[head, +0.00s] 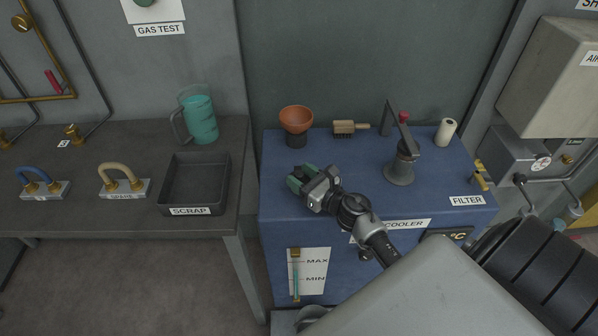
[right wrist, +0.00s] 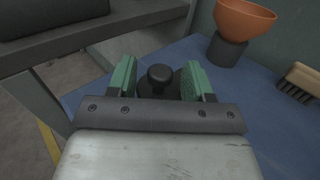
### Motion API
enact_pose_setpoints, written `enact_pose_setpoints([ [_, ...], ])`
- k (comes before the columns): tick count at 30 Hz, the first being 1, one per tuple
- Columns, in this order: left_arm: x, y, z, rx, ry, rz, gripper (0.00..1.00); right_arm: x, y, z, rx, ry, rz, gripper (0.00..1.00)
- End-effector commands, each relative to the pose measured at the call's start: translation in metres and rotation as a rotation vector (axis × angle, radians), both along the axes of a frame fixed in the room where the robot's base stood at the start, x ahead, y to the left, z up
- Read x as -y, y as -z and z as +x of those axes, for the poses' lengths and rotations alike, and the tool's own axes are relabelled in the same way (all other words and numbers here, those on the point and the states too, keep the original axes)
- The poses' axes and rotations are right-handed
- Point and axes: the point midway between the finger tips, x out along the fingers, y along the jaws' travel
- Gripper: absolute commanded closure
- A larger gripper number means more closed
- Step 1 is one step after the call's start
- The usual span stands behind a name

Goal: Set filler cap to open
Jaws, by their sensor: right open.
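The filler cap (right wrist: 160,77) is a dark round knob on a dark base, seen in the right wrist view between the two green finger pads of my right gripper (right wrist: 162,80). A gap shows on each side of the knob, so the fingers look apart from it. In the head view my right gripper (head: 301,179) is over the left part of the blue cooler top (head: 345,175) and hides the cap. The gripper is open. Whether the cap is open or closed cannot be told. My left gripper is not in view.
An orange funnel (head: 296,119) on a dark stand and a brush (head: 346,128) are behind the gripper. A grey lever pump (head: 400,165) with a red knob and a white roll (head: 445,132) stand to the right. The scrap tray (head: 166,192) is on the left bench.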

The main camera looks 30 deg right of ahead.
Motion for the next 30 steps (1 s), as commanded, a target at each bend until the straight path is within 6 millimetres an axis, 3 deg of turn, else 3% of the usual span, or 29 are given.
enact_pose_setpoints([
  [12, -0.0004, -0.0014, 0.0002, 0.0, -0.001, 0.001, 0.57, -0.0023, 0.0002, 0.0083, 0.0, 0.0, 0.0, 0.51],
  [22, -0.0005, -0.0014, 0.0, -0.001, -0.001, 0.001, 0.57, -0.0023, 0.0001, 0.0081, 0.0, 0.0, 0.0, 1.0],
  [30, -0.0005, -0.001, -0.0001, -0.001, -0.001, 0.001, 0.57, -0.0036, 0.0001, 0.0087, 0.001, 0.006, 0.001, 1.0],
])
